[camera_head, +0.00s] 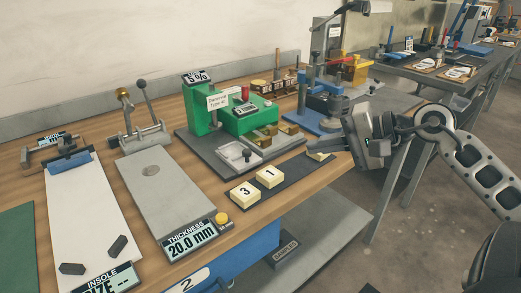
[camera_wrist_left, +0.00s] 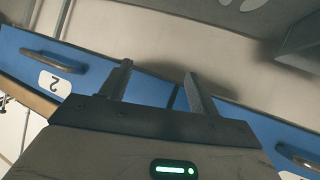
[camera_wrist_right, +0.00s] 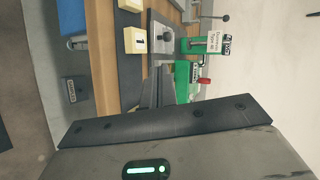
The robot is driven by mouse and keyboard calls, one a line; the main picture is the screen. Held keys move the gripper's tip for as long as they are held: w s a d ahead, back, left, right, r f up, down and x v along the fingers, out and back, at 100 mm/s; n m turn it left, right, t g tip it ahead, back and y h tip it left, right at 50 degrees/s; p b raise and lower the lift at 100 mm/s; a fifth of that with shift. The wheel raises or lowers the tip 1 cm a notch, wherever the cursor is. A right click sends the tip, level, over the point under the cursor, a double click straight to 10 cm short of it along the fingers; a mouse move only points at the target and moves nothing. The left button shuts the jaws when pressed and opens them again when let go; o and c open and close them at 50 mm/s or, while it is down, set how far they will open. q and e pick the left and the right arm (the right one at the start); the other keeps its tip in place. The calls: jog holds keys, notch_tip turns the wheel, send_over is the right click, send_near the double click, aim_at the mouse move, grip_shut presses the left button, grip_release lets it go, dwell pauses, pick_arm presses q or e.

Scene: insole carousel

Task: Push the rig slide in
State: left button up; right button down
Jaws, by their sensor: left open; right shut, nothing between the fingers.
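The green rig (camera_head: 205,118) carries a digital readout and a card reading "Durometer Type 40". What looks like its slide, a pale metal tray with a dark knob (camera_head: 239,155), sits at the front of the rig's grey base. The tray also shows in the right wrist view (camera_wrist_right: 168,47), just beyond my fingers. My right gripper (camera_head: 325,146) is shut and empty, at the right of the rig beside the block mat and apart from the tray. My left gripper (camera_wrist_left: 157,78) is open and empty, facing the blue bench front. The left gripper is not clearly seen in the head view.
Cream blocks numbered 3 (camera_head: 244,194) and 1 (camera_head: 270,176) lie on a dark mat before the rig; another is partly hidden by my right gripper. A thickness gauge (camera_head: 189,240) stands left. A blue press (camera_head: 318,105) stands behind my right gripper.

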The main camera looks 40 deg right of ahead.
jog(key=x, duration=1)
jog(key=shift+w+a+r, duration=0.2)
jog(key=shift+w+a, duration=0.05)
pick_arm(q)
jog(key=shift+r+p, duration=0.2)
jog(key=shift+p, duration=0.25)
pick_arm(e)
jog(key=shift+x, duration=1.1)
jog(key=shift+r, duration=0.1)
